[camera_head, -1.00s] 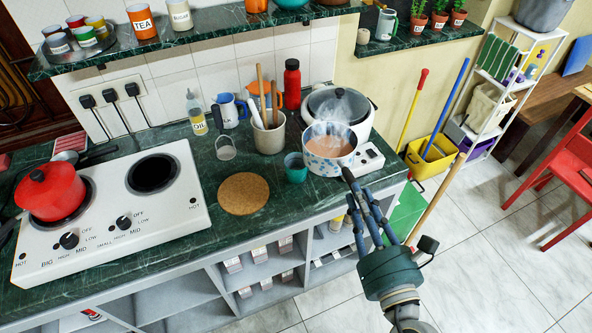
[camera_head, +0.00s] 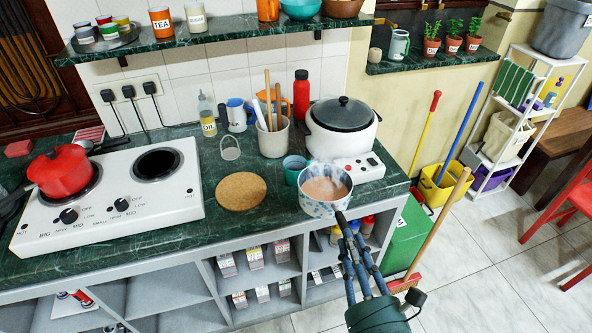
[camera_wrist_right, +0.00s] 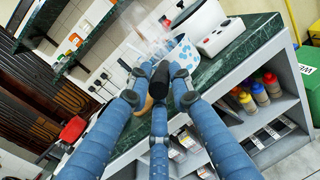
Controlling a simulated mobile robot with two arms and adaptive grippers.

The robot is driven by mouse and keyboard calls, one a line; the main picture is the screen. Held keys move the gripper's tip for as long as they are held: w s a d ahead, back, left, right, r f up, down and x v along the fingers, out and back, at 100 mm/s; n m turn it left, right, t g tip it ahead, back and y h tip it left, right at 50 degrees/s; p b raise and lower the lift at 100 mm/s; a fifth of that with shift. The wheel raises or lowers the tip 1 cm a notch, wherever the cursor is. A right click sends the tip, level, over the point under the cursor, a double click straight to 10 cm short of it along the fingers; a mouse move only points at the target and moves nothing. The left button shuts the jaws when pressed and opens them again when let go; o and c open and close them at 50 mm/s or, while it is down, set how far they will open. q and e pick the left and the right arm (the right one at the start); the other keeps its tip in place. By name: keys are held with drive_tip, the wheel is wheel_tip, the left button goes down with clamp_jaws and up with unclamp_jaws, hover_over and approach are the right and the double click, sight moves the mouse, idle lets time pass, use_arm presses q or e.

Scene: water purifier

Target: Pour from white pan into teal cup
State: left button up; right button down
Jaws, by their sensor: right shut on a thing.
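The white pan (camera_head: 318,208) has blue speckles and holds a brownish-pink liquid. It is at the counter's front edge, right of and nearer than the teal cup (camera_head: 291,176). Its rim is close beside the cup in the head view; I cannot tell whether they touch. My right gripper (camera_head: 346,233) is shut on the pan's dark handle. The pan (camera_wrist_right: 184,53) and the right gripper (camera_wrist_right: 160,78) also show in the right wrist view. The cup stands upright on the counter, partly overlapped by the pan. My left gripper is out of view.
A white cooker (camera_head: 342,142) with a dark lid stands just behind the pan. A utensil crock (camera_head: 273,143) stands behind the cup. A cork mat (camera_head: 241,191) lies left of the cup. The hob (camera_head: 110,205) with a red pot (camera_head: 60,174) is farther left.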

drive_tip(key=w+a+f+n+g+y+b, duration=0.1)
drive_tip(key=w+a+f+n+y, duration=0.1)
drive_tip(key=w+a, duration=0.3)
drive_tip(key=w+a+f+n+y+b, duration=0.1)
drive_tip(key=w+a+f+n+y, duration=0.1)
drive_tip(key=a, duration=0.8)
drive_tip(key=w+f+y, duration=0.1)
drive_tip(key=w+y, duration=0.1)
drive_tip(key=shift+w+g+b, duration=0.35)
drive_tip(key=shift+g+b, duration=0.05)
drive_tip(key=shift+r, duration=0.1)
